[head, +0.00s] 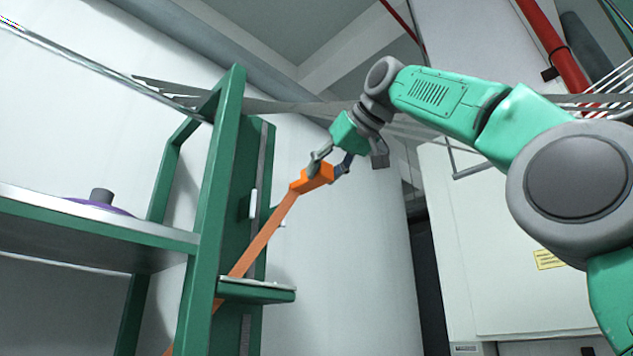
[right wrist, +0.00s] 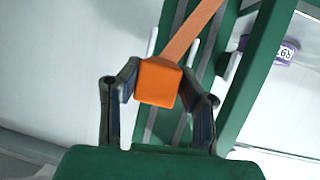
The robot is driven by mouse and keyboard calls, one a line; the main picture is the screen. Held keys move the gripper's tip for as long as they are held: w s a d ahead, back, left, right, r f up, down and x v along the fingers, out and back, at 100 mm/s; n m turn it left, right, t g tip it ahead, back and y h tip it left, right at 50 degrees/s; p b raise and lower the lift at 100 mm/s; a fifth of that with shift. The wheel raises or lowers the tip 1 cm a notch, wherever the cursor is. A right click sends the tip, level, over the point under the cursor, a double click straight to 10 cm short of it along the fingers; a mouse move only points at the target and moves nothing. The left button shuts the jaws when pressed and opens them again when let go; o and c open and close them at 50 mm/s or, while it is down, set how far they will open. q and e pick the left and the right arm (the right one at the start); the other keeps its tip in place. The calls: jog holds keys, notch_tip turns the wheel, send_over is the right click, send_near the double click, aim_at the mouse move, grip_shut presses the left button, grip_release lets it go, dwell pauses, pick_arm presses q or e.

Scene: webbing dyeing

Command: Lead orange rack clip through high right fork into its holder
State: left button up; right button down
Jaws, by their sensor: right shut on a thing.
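The orange rack clip (head: 312,180) is held in the air by my right gripper (head: 328,167), right of the green rack. In the right wrist view the clip (right wrist: 158,83) sits between the two fingers of the gripper (right wrist: 160,90). An orange strap (head: 262,241) runs from the clip down and left, past a small green shelf (head: 257,291), and passes behind the green post (head: 212,210). The strap also shows in the right wrist view (right wrist: 192,32). I cannot tell which part is the high right fork or the holder. My left gripper is out of view.
A grey shelf with a green edge (head: 95,228) at left carries a purple spool (head: 98,205). A purple labelled spool (right wrist: 270,50) shows in the right wrist view. Grey webbing (head: 290,107) crosses behind the gripper. A white cabinet (head: 490,230) stands at right.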

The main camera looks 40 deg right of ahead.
aim_at(304, 170)
jog(key=shift+a+r, duration=0.15)
jog(key=shift+w+a+r+p, duration=0.15)
jog(key=shift+w+p, duration=0.15)
jog(key=shift+p, duration=0.25)
jog(key=w+p, duration=0.3)
jog(key=w, duration=0.1)
jog(key=shift+a+r, duration=0.35)
jog(key=shift+w+d+r+p, duration=0.1)
jog(key=shift+w+r+p, duration=0.25)
jog(key=shift+p, duration=0.45)
jog(key=w+p, duration=0.2)
jog(key=w, duration=0.1)
jog(key=shift+w+d+r, duration=0.15)
jog(key=shift+r, duration=0.05)
jog(key=w+f+b, duration=0.1)
jog(key=f+b, duration=0.3)
jog(key=f, duration=0.3)
jog(key=w+f+b, duration=0.1)
jog(key=f+b, duration=0.4)
jog(key=f, duration=0.2)
jog(key=w+a+f+b, duration=0.1)
jog(key=f+b, duration=0.3)
jog(key=f, duration=0.3)
jog(key=shift+w, duration=0.25)
